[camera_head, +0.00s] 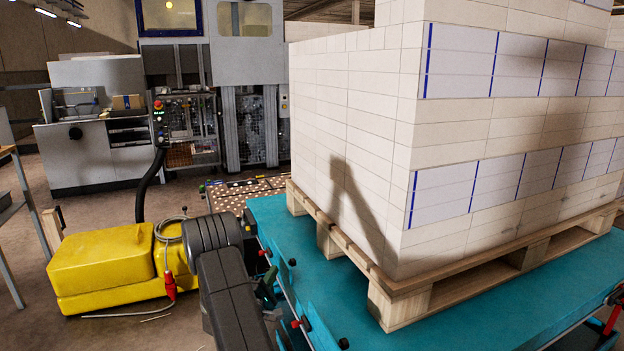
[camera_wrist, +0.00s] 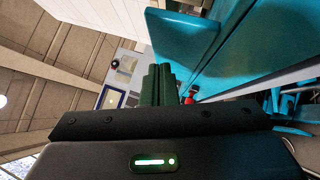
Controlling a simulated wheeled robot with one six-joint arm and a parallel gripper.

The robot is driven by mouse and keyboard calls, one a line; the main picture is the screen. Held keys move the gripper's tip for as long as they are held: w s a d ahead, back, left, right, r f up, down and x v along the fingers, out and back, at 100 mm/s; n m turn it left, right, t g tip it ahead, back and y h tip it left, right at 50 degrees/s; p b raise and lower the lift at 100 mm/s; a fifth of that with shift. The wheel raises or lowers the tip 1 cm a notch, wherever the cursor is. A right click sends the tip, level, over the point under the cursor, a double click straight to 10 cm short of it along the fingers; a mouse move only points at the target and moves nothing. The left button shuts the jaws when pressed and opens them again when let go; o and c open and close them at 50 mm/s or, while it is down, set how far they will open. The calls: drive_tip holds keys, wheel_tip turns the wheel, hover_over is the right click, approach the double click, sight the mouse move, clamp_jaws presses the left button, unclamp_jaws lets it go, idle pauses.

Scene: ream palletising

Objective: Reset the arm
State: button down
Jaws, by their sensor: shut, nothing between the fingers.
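My gripper (camera_wrist: 158,75) shows in the wrist view as dark green fingers standing close together beyond a black bar. It is shut and holds nothing. In the head view my dark grey arm is folded low in front of me, at the left side of the teal platform (camera_head: 262,212). The arm hides part of that platform's edge. The wrist view is tilted, with the ceiling at left and teal surfaces (camera_wrist: 185,38) at upper right.
A wooden pallet (camera_head: 400,300) stacked high with wrapped reams (camera_head: 345,130) stands on the teal platform at right. A yellow machine (camera_head: 105,265) with a cable and red plug (camera_head: 170,287) is left of my arm. Grey machines (camera_head: 95,150) stand behind. Some floor is open at left.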

drive_tip(key=f+n+t+y, duration=0.1)
drive_tip(key=n, duration=0.1)
drive_tip(key=f+n+t+y+b, duration=0.1)
drive_tip(key=n+t, duration=0.1)
drive_tip(key=n, duration=0.1)
drive_tip(key=a+n+t+y+b, duration=0.1)
drive_tip(key=n, duration=0.1)
drive_tip(key=shift+s+a+f, duration=0.1)
drive_tip(key=shift+s+f, duration=0.15)
drive_tip(key=shift+f, duration=0.15)
